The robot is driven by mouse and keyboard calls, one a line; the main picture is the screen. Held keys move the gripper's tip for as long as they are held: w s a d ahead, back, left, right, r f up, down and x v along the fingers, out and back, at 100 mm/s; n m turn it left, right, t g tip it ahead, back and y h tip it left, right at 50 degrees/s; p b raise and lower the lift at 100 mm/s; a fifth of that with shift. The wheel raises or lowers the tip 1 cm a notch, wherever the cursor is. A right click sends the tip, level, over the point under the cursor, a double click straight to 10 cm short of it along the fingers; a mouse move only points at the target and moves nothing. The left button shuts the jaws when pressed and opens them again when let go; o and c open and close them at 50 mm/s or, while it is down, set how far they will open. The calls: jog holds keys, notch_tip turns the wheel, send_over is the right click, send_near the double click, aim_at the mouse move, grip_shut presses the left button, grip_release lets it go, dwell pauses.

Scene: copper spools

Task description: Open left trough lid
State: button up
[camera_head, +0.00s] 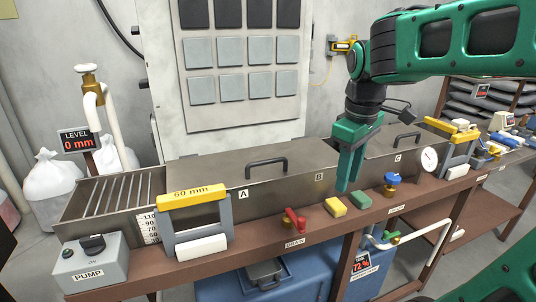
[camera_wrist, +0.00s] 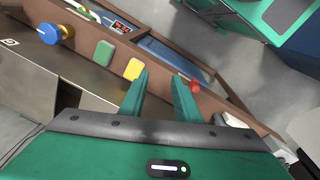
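The long metal trough (camera_head: 130,215) stands on a brown bench. Its left lid (camera_head: 215,172) is a flat grey plate with a dark arched handle (camera_head: 267,162), lying closed over the section between labels A and B. The right lid (camera_head: 385,150) also lies flat, with its own handle (camera_head: 405,138), partly behind my arm. My gripper (camera_head: 348,187) points down in front of the trough near label B, to the right of the left lid's handle and apart from it. In the wrist view my gripper (camera_wrist: 159,77) has its fingers apart with nothing between them.
A yellow block (camera_head: 335,206), a green block (camera_head: 361,201), a red valve (camera_head: 294,220) and a blue knob (camera_head: 391,181) line the bench front. A frame with a yellow 60 mm bar (camera_head: 193,195) stands left. A grey pump box (camera_head: 90,262) sits at the left corner.

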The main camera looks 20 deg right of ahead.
jog(key=w+a+r+n, duration=0.5)
jog(key=w+n, duration=0.1)
jog(key=w, duration=0.2)
jog(key=n+t, duration=0.1)
jog(key=n, duration=0.7)
send_near(270, 160)
jog(key=f, duration=0.3)
jog(key=w+f, duration=0.1)
jog(key=f, duration=0.3)
jog(key=shift+w+f, duration=0.25)
jog(key=shift+f, duration=0.05)
grip_shut()
jog(key=shift+d, duration=0.2)
jog(key=shift+w+r+m, duration=0.1)
jog(key=shift+r+m, duration=0.1)
jog(key=shift+m, duration=0.1)
